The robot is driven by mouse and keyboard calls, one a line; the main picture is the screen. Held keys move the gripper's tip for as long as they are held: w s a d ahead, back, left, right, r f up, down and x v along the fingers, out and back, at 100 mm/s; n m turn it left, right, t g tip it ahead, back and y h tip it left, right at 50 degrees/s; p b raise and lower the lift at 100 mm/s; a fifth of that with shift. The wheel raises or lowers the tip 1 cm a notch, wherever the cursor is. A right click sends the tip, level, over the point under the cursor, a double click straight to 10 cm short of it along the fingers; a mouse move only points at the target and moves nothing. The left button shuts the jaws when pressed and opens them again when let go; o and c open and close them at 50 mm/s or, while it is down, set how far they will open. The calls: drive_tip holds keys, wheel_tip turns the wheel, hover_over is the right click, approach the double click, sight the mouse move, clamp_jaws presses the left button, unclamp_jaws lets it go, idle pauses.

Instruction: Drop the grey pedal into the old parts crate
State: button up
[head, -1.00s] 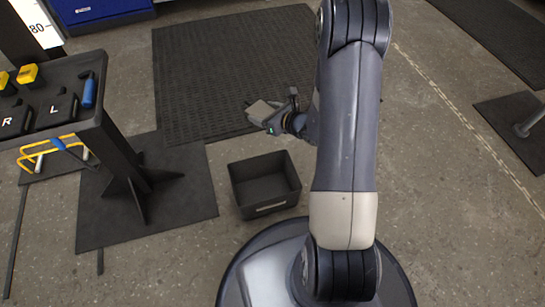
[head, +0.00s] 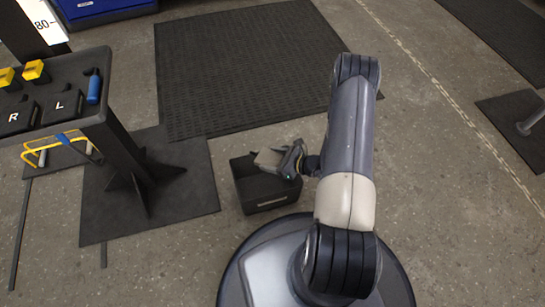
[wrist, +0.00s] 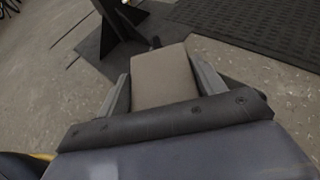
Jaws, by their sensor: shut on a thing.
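The grey pedal (wrist: 163,78) is a flat grey-beige block held between the two fingers of my gripper (wrist: 163,90) in the wrist view. In the head view my gripper (head: 277,160) holds the pedal (head: 268,159) over the crate's back right part, hiding some of the rim. The old parts crate (head: 268,203) is a black open box on the floor with a pale label on its front. Its visible inside looks empty. The crate is mostly hidden in the wrist view. I cannot tell the exact height of the pedal above the crate.
A black workstand tray (head: 50,118) with blocks marked R and L, yellow pieces and a blue-handled tool (head: 94,88) stands at left on a dark base plate (head: 185,205). A black rubber mat (head: 240,70) lies behind the crate. Bare floor is open at right.

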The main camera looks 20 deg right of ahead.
wheel_tip(320, 180, down, 5)
drive_tip(key=shift+r+b, duration=0.15)
drive_tip(key=shift+b, duration=0.95)
drive_tip(key=o, duration=1.3)
drive_tip(key=shift+p+v, duration=1.7)
drive_tip(key=shift+v, duration=3.7)
